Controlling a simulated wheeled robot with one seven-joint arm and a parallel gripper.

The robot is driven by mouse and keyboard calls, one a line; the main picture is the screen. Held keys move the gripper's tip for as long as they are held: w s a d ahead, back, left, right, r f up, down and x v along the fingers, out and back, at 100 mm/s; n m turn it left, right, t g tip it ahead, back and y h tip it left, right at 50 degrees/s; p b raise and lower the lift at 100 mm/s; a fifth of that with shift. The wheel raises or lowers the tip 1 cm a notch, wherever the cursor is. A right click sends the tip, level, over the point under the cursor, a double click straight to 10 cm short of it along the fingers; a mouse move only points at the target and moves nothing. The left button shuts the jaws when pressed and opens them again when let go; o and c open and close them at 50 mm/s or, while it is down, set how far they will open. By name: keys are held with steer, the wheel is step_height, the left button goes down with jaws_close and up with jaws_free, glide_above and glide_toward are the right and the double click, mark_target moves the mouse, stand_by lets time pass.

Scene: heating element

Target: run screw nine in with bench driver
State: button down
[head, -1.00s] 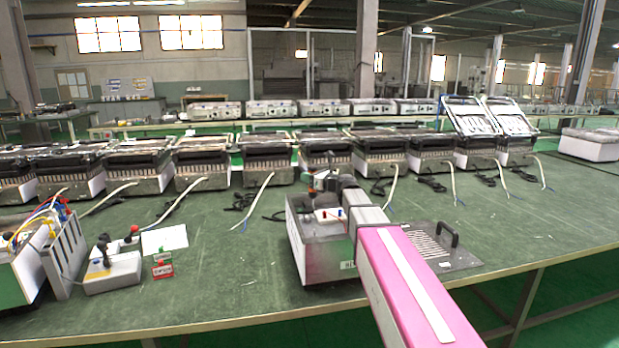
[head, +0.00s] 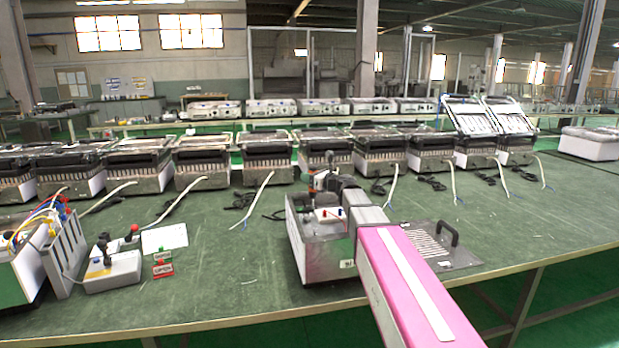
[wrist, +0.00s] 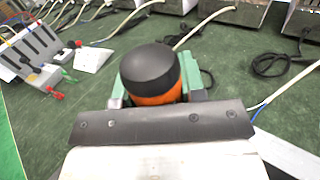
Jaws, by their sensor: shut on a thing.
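The bench driver (wrist: 152,72) has a black rounded cap and an orange body, and fills the middle of the wrist view. My gripper (wrist: 158,92) is shut on it, with greenish parts showing at either side. In the head view my gripper (head: 332,182) is above a grey open-topped unit (head: 322,258) with a pink-tinted front, near the bench's front edge. A little of the driver's orange (head: 311,181) shows there. The driver's tip and screw nine are hidden, so I cannot tell whether they touch.
A dark plate with a handle (head: 448,238) lies right of the unit. Heater units (head: 265,158) with loose cables line the back.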

steer(key=shift+r, duration=2.55)
